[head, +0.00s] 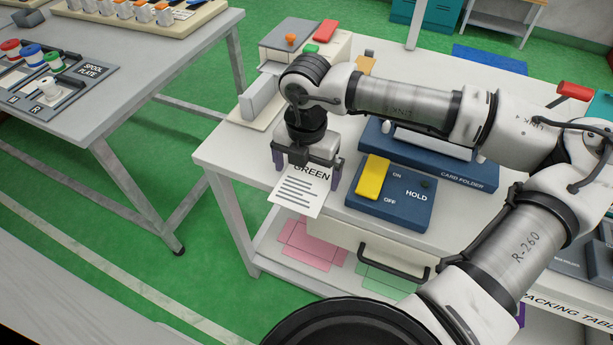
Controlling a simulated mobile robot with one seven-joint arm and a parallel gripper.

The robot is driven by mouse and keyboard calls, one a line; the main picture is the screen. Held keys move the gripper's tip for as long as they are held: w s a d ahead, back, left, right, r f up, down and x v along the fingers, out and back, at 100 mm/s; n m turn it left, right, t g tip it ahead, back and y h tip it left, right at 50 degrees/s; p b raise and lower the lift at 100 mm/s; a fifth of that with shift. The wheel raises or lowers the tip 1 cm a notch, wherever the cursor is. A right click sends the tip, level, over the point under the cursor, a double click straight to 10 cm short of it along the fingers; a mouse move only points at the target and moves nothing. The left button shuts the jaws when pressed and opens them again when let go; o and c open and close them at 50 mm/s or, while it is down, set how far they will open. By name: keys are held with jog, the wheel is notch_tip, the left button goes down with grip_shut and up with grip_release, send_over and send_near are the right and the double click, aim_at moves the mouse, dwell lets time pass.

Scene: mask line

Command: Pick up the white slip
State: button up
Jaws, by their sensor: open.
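The white slip (298,192), printed GREEN with several text lines, lies at the front left of the packing table (228,150). Its lower end reaches past the table's front edge. My gripper (307,170) is over the slip's upper end, pointing down. Its two purple fingers are spread apart, one on each side of the slip. The gripper body hides the top of the slip. I cannot tell whether the fingers touch the slip or the table.
A blue HOLD box (410,208) with a yellow switch (372,177) is just right of my gripper. The blue card folder (455,172) is behind it. A beige machine (330,55) stands at the back left. A drawer handle (385,266) juts out below the tabletop.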

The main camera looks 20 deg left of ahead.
jog(key=shift+f, duration=0.45)
jog(key=shift+c, duration=0.3)
jog(key=c, duration=0.5)
jog(key=shift+r, duration=0.1)
jog(key=shift+c, duration=0.2)
